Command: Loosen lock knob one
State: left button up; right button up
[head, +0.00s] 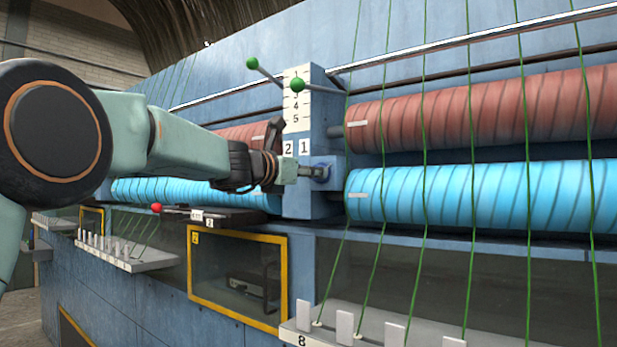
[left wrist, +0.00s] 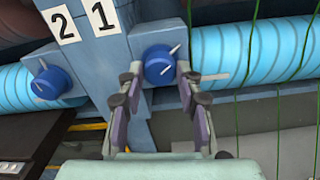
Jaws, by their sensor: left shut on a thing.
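Lock knob one is a round blue knob (left wrist: 159,65) with a pale pointer line, set on the blue post below the label 1 (left wrist: 102,18). In the head view the knob (head: 322,172) shows at the tip of my left gripper (head: 308,172). In the left wrist view the two fingers of my left gripper (left wrist: 160,76) stand on either side of the knob, shut on it. The pointer line tilts up to the right. My right gripper is in neither view.
A second blue knob (left wrist: 51,82) sits left of the post under label 2 (left wrist: 62,26). Blue rollers (head: 450,198) and red rollers (head: 480,110) flank the post. Green cords (head: 422,190) hang in front of the right rollers.

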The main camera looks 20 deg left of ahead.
pick_arm(q)
jog(key=m+b, duration=0.8)
jog(key=m, duration=1.1)
jog(key=shift+s+r+m+b, duration=0.1)
jog(key=shift+r+m+b, duration=0.1)
jog(key=shift+m+b, duration=0.1)
dwell(0.4)
jog(key=o, duration=0.8)
jog(key=shift+c, duration=0.2)
jog(key=o, duration=0.4)
jog(key=shift+w+f, duration=0.25)
jog(key=shift+w, duration=0.1)
jog(key=shift+s, duration=0.25)
jog(key=shift+s+a, duration=0.1)
jog(key=shift+s, duration=0.1)
